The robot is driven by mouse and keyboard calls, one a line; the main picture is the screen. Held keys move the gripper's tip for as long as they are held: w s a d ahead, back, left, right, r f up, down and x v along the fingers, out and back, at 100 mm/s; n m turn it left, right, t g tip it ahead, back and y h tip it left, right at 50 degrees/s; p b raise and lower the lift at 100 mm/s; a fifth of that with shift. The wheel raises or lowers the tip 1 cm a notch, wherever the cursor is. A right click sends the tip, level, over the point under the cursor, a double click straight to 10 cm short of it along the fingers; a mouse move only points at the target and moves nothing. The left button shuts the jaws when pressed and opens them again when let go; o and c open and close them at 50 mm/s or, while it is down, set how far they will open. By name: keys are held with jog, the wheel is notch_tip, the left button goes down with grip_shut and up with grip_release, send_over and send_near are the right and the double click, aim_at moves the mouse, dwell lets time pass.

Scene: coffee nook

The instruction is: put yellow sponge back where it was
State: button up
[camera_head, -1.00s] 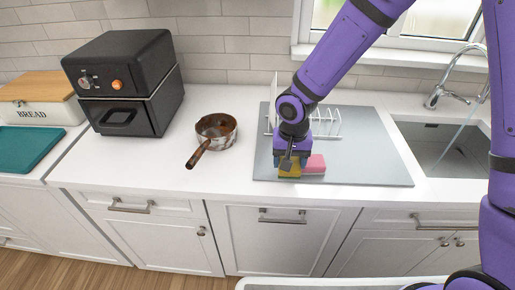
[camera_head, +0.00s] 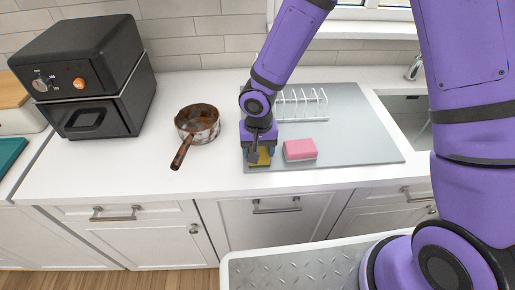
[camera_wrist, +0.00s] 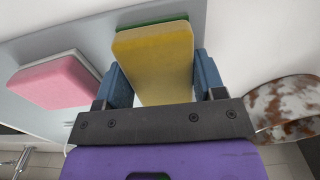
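The yellow sponge (camera_head: 262,158), with a green layer on its far side, is at the front left of the grey mat. In the wrist view the yellow sponge (camera_wrist: 155,60) fills the space between the two blue fingers. My gripper (camera_head: 259,151) points down and is shut on it; the wrist view also shows my gripper (camera_wrist: 163,84). I cannot tell whether the sponge touches the mat. A pink sponge (camera_head: 300,149) lies on the mat to the right, apart from the yellow one; it also shows in the wrist view (camera_wrist: 55,82).
The grey mat (camera_head: 355,140) carries a white dish rack (camera_head: 305,104) behind the sponges. A rusty pan (camera_head: 198,126) stands to the left, its handle toward the front. A black oven (camera_head: 95,75) is at far left, the sink (camera_head: 408,115) at right. Counter between pan and mat is clear.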

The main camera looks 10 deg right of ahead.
aim_at(259, 149)
jog(key=o, duration=0.4)
notch_tip(259, 149, up, 12)
dwell(0.5)
